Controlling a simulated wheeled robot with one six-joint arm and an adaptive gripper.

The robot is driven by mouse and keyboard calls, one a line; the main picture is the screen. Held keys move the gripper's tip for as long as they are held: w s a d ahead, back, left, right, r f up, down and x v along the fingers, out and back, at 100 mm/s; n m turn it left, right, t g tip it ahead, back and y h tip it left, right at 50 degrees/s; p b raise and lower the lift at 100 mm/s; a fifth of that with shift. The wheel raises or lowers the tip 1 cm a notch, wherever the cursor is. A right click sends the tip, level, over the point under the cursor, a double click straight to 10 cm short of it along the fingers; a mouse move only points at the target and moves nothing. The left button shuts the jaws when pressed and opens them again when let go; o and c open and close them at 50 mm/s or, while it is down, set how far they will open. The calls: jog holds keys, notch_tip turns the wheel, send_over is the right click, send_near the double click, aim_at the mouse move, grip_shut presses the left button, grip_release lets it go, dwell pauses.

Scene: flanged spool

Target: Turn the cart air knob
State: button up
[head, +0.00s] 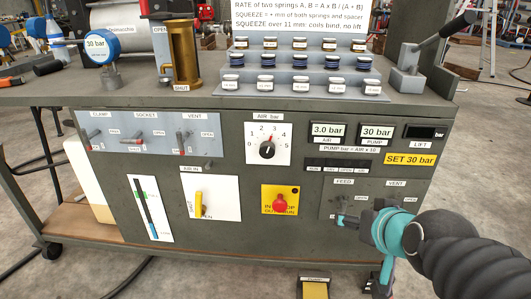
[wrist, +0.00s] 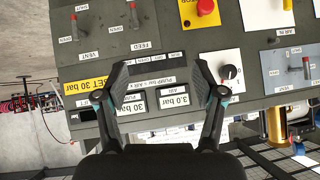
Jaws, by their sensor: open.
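The air knob (head: 267,150) is a round black knob on a white dial plate (head: 254,133) marked AIR bar, on the cart's front panel. Its red mark points up, near the 3. In the wrist view, which is upside down, the knob (wrist: 229,72) sits just right of my right finger. My gripper (wrist: 160,76) is open and empty, its fingers spread across the displays. It is apart from the knob. In the head view my arm comes in at lower right, by the feed and vent levers. The AIR display (head: 327,130) reads 3.0 bar.
The PUMP display (head: 377,131) reads 30 bar beside a yellow SET 30 bar label (head: 410,159). A red stop button (head: 280,203), a yellow handle (head: 199,203) and clamp, socket and vent levers (head: 131,140) stick out nearby. The bench top overhangs the panel.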

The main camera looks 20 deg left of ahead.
jog(key=w+a+t+y+b, duration=0.15)
jog(key=w+a+t, duration=0.35)
jog(key=a, duration=0.9)
jog(key=t+h, duration=0.1)
jog(key=t, duration=0.2)
send_near(267, 154)
jog(key=x, duration=1)
jog(key=shift+w+a+r, duration=0.1)
jog(key=shift+w+r, duration=0.1)
jog(key=shift+w, duration=0.1)
jog(key=c, duration=1.1)
jog(key=shift+m, duration=0.3)
jog(key=shift+c, duration=0.2)
jog(key=shift+f, duration=0.1)
